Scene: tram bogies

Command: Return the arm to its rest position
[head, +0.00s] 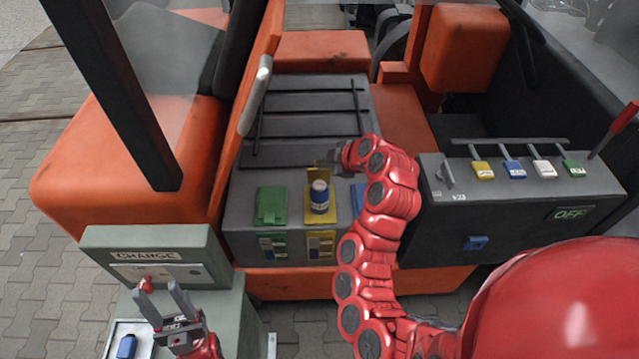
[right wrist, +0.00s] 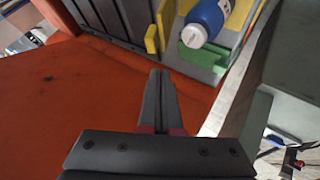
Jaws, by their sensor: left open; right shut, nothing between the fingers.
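My right arm (head: 365,260) reaches forward and up over the console in the head view, bent at its far end. Its right gripper (right wrist: 160,78) is shut and empty in the right wrist view, with an orange surface behind it. In the head view that gripper's fingers are mostly hidden by the wrist, near the raised yellow lid (head: 324,168).
A blue-and-white bottle (head: 319,199) stands on the yellow compartment beside a green lid (head: 271,207); the bottle also shows in the wrist view (right wrist: 208,18). A blue lid is partly behind my right arm. A grey panel (head: 515,195) with coloured switches and an OFF display stands right.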

